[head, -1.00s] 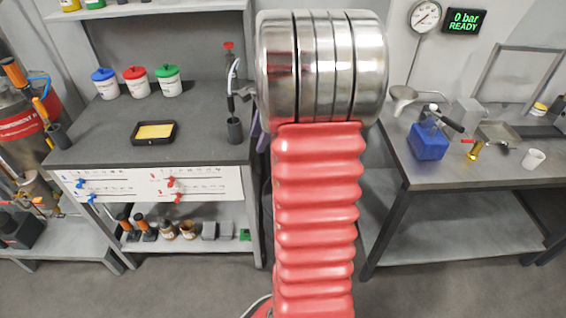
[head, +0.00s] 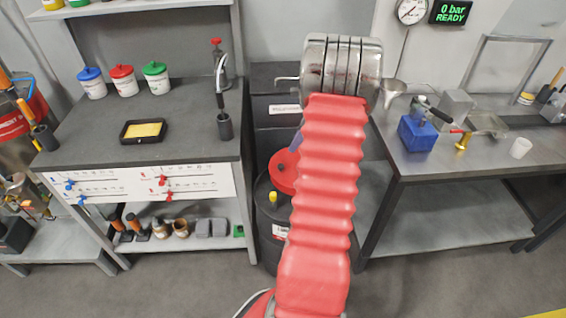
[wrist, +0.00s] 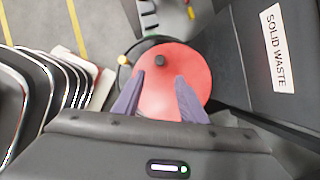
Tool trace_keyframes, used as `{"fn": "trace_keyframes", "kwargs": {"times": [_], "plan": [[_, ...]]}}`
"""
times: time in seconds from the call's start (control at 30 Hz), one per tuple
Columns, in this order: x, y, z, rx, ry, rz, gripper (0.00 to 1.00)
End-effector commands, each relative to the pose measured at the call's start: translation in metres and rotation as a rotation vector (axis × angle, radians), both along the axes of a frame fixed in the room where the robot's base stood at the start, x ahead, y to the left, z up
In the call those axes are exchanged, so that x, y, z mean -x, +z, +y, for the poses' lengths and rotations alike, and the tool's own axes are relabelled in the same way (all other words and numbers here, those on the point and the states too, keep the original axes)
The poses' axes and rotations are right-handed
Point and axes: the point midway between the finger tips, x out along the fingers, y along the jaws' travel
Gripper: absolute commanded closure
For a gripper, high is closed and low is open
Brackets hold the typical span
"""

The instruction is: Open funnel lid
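A round red lid (head: 281,176) sits on top of a dark drum (head: 266,215), left of my arm in the head view; my arm hides part of both. In the wrist view the red lid (wrist: 195,80) faces the camera, with a small black knob (wrist: 160,61) on it. My gripper (wrist: 160,80) has two purple fingers spread apart over the lid, one on each side below the knob. The fingers are empty. Whether the tips touch the lid, I cannot tell. In the head view a bit of a purple finger (head: 296,143) shows just above the lid.
A dark bin with a "SOLID WASTE" label (wrist: 280,47) stands close to the right of the lid in the wrist view. A yellow knob (head: 273,197) shows on the drum. Workbenches stand left (head: 185,105) and right (head: 490,180) of my arm.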

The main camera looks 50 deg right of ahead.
Motion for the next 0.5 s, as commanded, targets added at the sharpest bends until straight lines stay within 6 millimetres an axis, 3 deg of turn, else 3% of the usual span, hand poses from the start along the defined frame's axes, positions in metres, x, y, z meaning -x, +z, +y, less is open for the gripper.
{"fn": "trace_keyframes", "kwargs": {"times": [0.27,0.5], "plan": [[-0.007,-0.019,0.003,-0.002,0.003,0.002,0.62],[-0.020,-0.051,0.008,-0.003,0.002,0.002,0.62]]}}
